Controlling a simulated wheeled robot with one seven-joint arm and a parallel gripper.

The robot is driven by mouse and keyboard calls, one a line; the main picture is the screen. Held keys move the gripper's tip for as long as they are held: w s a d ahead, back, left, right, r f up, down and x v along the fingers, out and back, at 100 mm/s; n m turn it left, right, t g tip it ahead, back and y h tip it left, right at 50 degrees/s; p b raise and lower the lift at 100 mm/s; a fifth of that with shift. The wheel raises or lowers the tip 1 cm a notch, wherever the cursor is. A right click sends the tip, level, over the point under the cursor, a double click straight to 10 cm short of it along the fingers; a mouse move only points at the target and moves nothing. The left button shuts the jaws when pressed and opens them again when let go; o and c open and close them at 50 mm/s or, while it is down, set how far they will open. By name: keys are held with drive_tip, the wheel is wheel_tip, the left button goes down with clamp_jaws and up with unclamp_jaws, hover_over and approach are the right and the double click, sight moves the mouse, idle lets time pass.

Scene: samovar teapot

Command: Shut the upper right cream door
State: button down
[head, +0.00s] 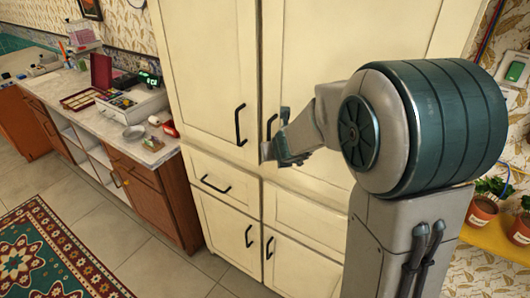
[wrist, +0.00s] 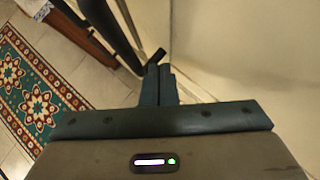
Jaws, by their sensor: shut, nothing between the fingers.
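The upper right cream door (head: 315,60) is in the tall cabinet in the head view. It looks shut or nearly flush with the upper left door (head: 208,65), with a thin dark line between them. I cannot tell whether a small gap is left. Its black handle (head: 270,128) is partly hidden by my gripper (head: 268,151), which is by the door's lower left corner. In the wrist view, my gripper (wrist: 160,72) has its fingers together and empty, close to a cream surface (wrist: 235,50). Contact is unclear.
Cream drawers (head: 222,186) and lower doors (head: 228,232) are below, with black handles. A counter (head: 115,130) with a cash register (head: 133,102) and small items stands left. A patterned rug (head: 55,255) lies on the tiled floor. Potted plants (head: 482,210) are at right.

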drive_tip(key=s+a+r+p, duration=0.3)
drive_tip(key=s+a+r, duration=0.3)
drive_tip(key=s+r, duration=0.1)
drive_tip(key=shift+s+p, duration=0.15)
drive_tip(key=shift+p, duration=0.15)
idle(0.3)
drive_tip(key=s+a+r+n+y+b, duration=0.15)
drive_tip(key=s+n, duration=0.25)
drive_tip(key=n, duration=0.6)
drive_tip(key=s+r+n+y+b, duration=0.2)
drive_tip(key=s+n+y, duration=0.15)
drive_tip(key=n, duration=0.75)
drive_tip(key=s+d+f+n+g+h+b, duration=0.2)
drive_tip(key=s+d+f+n+g+h, duration=0.3)
drive_tip(key=s+d+n, duration=0.7)
wheel_tip(320, 180, down, 2)
drive_tip(key=s+n, duration=0.2)
drive_tip(key=shift+s+d+f+h+b, duration=0.15)
drive_tip(key=shift+s+h+b, duration=0.2)
drive_tip(key=shift+s+h, duration=0.05)
